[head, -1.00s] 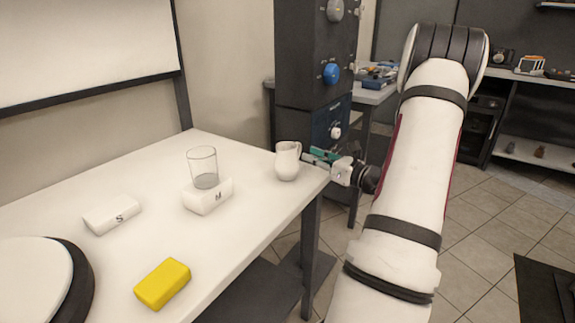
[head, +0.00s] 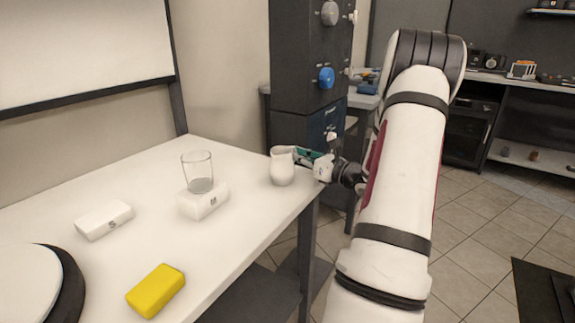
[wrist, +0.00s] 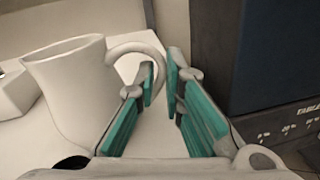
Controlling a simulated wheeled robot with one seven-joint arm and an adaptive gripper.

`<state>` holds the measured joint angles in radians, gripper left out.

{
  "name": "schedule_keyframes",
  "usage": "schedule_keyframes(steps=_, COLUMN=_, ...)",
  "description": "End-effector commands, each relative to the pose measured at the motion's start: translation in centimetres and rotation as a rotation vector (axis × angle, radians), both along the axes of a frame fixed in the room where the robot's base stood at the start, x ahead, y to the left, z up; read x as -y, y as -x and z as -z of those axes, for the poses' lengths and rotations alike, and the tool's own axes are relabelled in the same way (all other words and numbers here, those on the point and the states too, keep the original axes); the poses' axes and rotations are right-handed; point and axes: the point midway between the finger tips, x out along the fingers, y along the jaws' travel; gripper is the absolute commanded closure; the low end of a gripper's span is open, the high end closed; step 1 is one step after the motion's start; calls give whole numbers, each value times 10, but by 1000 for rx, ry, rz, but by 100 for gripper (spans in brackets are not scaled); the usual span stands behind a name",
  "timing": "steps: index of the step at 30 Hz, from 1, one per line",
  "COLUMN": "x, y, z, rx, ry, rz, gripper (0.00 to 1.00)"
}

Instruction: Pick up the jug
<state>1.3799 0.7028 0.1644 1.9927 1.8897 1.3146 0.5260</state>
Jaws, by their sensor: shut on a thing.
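The white jug (head: 282,168) stands upright on the far right corner of the white table, its handle pointing right. In the wrist view the jug (wrist: 72,92) fills the left side, and its handle arcs across to the fingers. My gripper (head: 300,156) has come in from the right at handle height. Its green-padded fingers (wrist: 160,82) are shut on the jug's handle, with a narrow gap between them where the handle passes. The lower part of the handle is hidden behind the fingers. The jug's base appears to rest on the table.
A clear glass (head: 198,172) stands on or just behind a white block marked M (head: 205,203). Another white block (head: 104,220) and a yellow block (head: 156,291) lie nearer. A round plate-like thing (head: 30,285) is at lower left. A dark cabinet with knobs (head: 305,90) rises behind the jug.

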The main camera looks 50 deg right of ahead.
Motion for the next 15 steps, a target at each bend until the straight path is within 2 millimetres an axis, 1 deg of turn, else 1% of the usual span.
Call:
schedule_keyframes(steps=8, x=0, y=1, z=-2, rx=-4, ry=1, rz=1, gripper=100)
schedule_keyframes(steps=15, x=0, y=1, z=-15, rx=-4, ry=2, rz=1, gripper=100)
